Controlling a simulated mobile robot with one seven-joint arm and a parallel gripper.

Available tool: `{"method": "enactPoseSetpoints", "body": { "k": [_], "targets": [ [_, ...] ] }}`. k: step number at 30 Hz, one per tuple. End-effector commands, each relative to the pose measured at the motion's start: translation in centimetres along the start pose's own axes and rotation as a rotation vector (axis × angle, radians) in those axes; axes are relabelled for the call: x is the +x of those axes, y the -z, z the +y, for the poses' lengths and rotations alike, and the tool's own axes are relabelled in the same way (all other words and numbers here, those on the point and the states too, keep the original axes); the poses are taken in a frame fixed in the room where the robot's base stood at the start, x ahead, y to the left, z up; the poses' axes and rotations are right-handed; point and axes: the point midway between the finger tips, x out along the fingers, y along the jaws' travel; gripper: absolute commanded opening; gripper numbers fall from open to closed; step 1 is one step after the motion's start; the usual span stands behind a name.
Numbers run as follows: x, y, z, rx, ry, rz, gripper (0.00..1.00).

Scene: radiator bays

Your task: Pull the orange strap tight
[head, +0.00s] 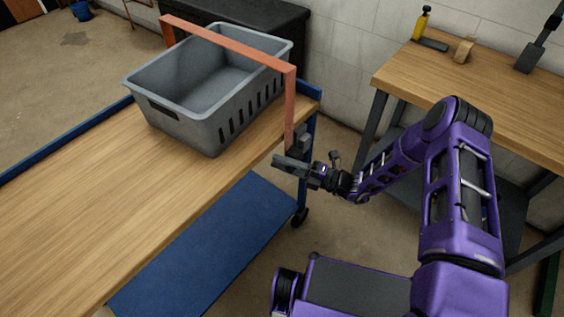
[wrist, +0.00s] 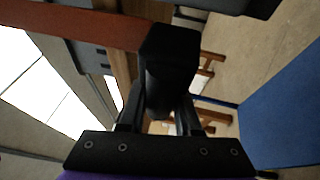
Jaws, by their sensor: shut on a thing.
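The orange strap (head: 235,45) runs over a grey basket (head: 165,108) on the cart and down its near right side. Its lower end meets a dark buckle-like fitting (head: 301,137) at the cart's edge. My gripper (head: 305,172) is beside the cart edge, just below the strap's end. It is shut on a dark block-like handle (wrist: 170,60), which fills the space between the fingers in the wrist view. The strap also shows there at the upper left (wrist: 75,25).
The cart has a wooden top (head: 90,205), blue rails and a blue lower shelf (head: 205,245). A wooden workbench (head: 480,90) with tools stands at the right, close to my arm. A dark cabinet (head: 255,25) stands behind the basket. Bare floor shows between cart and bench.

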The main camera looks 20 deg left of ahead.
Motion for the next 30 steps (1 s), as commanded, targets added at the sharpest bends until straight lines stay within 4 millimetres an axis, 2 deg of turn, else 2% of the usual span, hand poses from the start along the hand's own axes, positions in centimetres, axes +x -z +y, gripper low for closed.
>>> {"method": "enactPoseSetpoints", "body": {
  "k": [3,7,17,18,22,23,30],
  "targets": [
    [-0.5,0.2,-2.1,0.002,0.001,-0.002,0.00],
    [-0.8,0.3,-3.8,0.002,0.002,-0.003,0.00],
    [-1.0,0.4,-4.5,0.002,0.009,-0.002,0.00],
    [-1.0,0.4,-4.5,0.002,0.010,-0.002,0.34],
    [-1.0,0.4,-4.5,0.002,0.009,-0.002,0.57],
    [-0.9,0.4,-4.5,0.002,0.008,-0.002,0.62],
    [-0.9,0.4,-4.3,0.001,0.004,-0.001,0.62]
  ]
}}
